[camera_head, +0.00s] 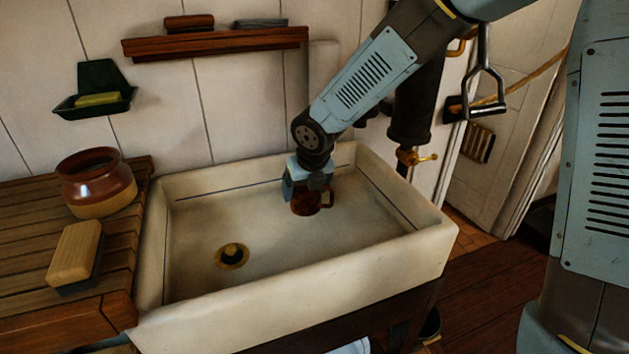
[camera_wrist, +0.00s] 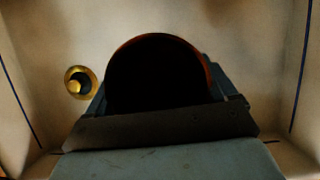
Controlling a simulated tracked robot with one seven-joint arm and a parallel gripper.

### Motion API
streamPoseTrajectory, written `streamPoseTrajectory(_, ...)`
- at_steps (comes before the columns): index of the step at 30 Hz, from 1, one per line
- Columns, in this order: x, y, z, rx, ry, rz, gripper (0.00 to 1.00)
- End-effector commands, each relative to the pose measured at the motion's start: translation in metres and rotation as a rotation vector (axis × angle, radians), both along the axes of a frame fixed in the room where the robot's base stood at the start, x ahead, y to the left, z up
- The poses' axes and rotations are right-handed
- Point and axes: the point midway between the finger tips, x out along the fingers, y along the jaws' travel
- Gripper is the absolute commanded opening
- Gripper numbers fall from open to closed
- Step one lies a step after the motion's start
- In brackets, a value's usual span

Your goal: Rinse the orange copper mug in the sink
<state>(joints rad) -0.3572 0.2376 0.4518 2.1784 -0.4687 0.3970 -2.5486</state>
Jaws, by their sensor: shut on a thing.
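The orange copper mug (camera_head: 305,203) is in my gripper (camera_head: 309,184), inside the white sink (camera_head: 345,262), toward its back right. The mug looks dark reddish-brown, with its handle on the right side. My gripper points down and is shut on it. In the wrist view, the mug's round dark opening (camera_wrist: 157,75) with a thin orange rim shows between the fingers; its inside is too dark to read. The brass drain (camera_head: 231,256) lies in the sink floor, left of and nearer than the mug. I cannot tell whether the mug touches the sink floor.
A wooden drainboard (camera_head: 30,245) at left holds a brown pot (camera_head: 97,183) and a scrubbing brush (camera_head: 76,252). A wall shelf (camera_head: 215,42) and a green soap dish (camera_head: 97,88) hang above. The sink's front left is clear.

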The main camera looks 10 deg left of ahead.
Motion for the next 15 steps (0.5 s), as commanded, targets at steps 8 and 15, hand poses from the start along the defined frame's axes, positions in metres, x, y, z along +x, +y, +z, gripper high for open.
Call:
streamPoseTrajectory(8, -0.001, 0.0, -0.023, -0.001, 0.001, 0.001, 0.51)
streamPoseTrajectory(15, -0.001, 0.001, -0.042, -0.001, 0.002, 0.001, 0.51)
